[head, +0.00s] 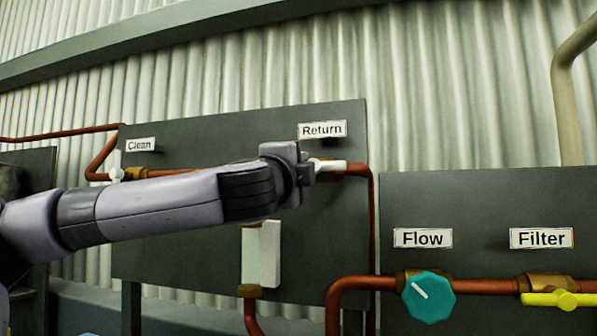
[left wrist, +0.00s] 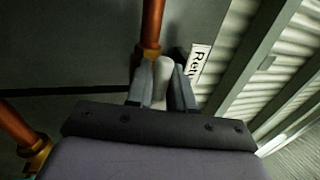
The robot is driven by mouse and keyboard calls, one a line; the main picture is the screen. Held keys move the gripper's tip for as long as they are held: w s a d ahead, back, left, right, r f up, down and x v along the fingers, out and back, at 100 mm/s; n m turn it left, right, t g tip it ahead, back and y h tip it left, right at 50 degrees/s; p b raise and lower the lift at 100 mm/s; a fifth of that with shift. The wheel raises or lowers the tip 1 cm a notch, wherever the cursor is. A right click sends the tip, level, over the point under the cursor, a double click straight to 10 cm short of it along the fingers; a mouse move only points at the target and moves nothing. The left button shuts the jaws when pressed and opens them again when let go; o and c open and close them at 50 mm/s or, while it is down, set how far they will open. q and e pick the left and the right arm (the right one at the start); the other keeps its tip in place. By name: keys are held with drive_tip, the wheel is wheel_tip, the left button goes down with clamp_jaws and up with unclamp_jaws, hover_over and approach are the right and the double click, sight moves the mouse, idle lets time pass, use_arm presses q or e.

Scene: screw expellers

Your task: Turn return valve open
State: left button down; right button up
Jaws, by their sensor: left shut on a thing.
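The return valve's white handle (head: 333,165) sticks out to the right of my left gripper (head: 313,170), under the "Return" label (head: 322,130). The handle lies roughly level, in line with the copper pipe. In the left wrist view the pale handle (left wrist: 164,70) sits between the two grey fingers of my left gripper (left wrist: 163,84), which are shut on it. The copper pipe (left wrist: 153,22) runs up from the handle there. My gripper and arm hide much of the valve body in the head view. My right gripper is in neither view.
A "Clean" valve with a white handle (head: 117,174) is at the left of the same dark panel (head: 225,130). A white block (head: 262,255) hangs below my arm. On the right panel are a teal "Flow" knob (head: 428,297) and a yellow "Filter" handle (head: 566,299).

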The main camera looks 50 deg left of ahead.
use_arm(q)
drive_tip(key=shift+f+n, duration=0.1)
drive_tip(key=shift+n, duration=0.2)
drive_tip(key=c, duration=1.1)
unclamp_jaws()
drive_tip(key=shift+b+v, duration=0.95)
drive_tip(key=shift+v, duration=2.6)
